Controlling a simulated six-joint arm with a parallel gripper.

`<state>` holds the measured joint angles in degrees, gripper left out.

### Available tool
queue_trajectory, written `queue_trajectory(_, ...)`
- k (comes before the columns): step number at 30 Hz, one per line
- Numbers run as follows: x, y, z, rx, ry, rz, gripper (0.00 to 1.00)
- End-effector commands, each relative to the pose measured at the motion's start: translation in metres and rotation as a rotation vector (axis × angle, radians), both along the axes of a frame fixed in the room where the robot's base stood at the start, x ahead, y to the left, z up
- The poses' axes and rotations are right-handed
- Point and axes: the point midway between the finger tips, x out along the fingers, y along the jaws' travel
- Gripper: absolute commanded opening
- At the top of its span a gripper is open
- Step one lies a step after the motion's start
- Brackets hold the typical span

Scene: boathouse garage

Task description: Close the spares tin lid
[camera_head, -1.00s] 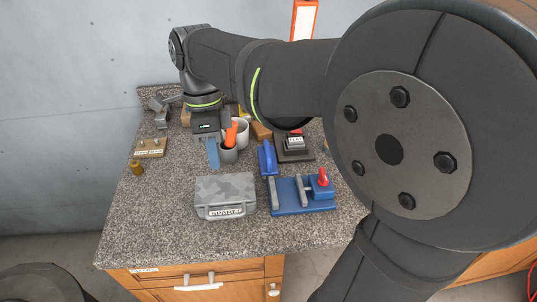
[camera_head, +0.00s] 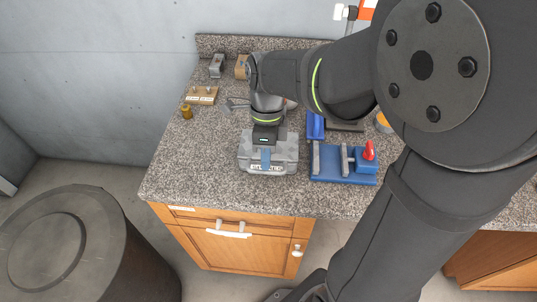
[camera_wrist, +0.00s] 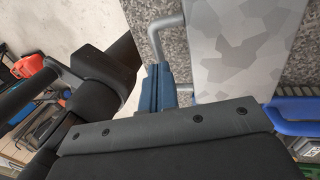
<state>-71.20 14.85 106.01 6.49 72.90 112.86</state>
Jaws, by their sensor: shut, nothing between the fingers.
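The spares tin (camera_head: 287,148) is a grey camouflage-patterned case on the speckled worktop, with a label on its front. Its lid lies down flat over the body in the head view; I cannot tell whether it is fully shut or latched. In the wrist view the camouflage lid (camera_wrist: 250,40) fills the upper right, with a grey bent handle (camera_wrist: 160,42) beside it. My gripper (camera_head: 266,163) points down over the tin's front middle. Its blue fingers (camera_wrist: 157,80) are together and empty, close to the lid's edge; contact cannot be told.
A blue fixture (camera_head: 335,172) with a red knob stands close to the tin's right. A small brass piece (camera_head: 187,111) and a wooden block (camera_head: 202,95) are at the back left. The worktop (camera_head: 190,165) left of the tin is clear. A dark drum (camera_head: 60,250) stands on the floor.

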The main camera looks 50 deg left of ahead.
Motion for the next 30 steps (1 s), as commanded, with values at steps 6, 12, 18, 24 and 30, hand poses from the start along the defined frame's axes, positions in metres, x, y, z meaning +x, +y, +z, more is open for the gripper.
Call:
queue_trajectory(6,-0.0007,-0.0006,-0.0039,0.001,-0.001,0.0,0.0)
queue_trajectory(12,-0.0008,-0.0007,-0.0043,0.0,0.0,0.0,0.0)
queue_trajectory(18,-0.0011,-0.001,-0.0066,0.001,-0.001,0.0,0.0)
queue_trajectory(24,-0.001,-0.001,-0.0065,0.001,-0.001,0.0,0.0)
queue_trajectory(30,-0.0011,-0.001,-0.0064,0.001,-0.001,0.0,0.0)
